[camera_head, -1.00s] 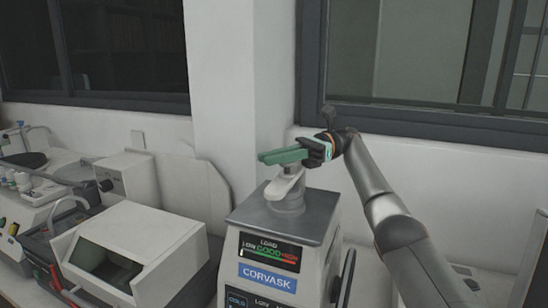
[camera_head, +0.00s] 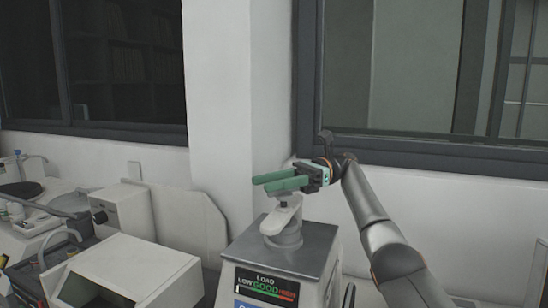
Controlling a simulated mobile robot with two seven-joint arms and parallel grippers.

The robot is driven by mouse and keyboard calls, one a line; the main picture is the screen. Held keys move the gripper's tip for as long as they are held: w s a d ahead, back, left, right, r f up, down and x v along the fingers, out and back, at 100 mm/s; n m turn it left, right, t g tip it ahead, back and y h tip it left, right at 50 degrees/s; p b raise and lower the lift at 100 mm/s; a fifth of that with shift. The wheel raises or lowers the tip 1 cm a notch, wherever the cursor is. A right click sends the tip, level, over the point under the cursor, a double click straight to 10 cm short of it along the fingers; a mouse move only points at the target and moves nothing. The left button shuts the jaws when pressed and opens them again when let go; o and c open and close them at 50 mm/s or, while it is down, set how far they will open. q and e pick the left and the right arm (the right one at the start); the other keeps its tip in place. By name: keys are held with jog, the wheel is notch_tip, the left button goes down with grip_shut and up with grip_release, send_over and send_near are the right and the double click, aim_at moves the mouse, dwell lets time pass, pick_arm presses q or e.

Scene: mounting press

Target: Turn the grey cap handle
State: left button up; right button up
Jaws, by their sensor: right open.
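The grey cap handle (camera_head: 281,218) sits on a round grey collar on top of the mounting press (camera_head: 285,262). The press front shows a load display (camera_head: 265,285). My right gripper (camera_head: 271,183) reaches in from the right with its green fingers pointing left, parted with a gap between them. The fingers are just above the handle in the picture. Whether they touch it I cannot tell. My left gripper is not in view.
A white box-shaped machine (camera_head: 150,268) stands left of the press. A smaller white device (camera_head: 122,208) and other lab equipment stand farther left. A wall with dark-framed windows (camera_head: 410,145) rises behind.

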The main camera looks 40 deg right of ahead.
jog(key=s+a+r+b, duration=0.5)
jog(key=s+a+r, duration=0.3)
jog(key=s+r, duration=0.3)
jog(key=shift+a+r, duration=0.15)
jog(key=shift+a, duration=0.15)
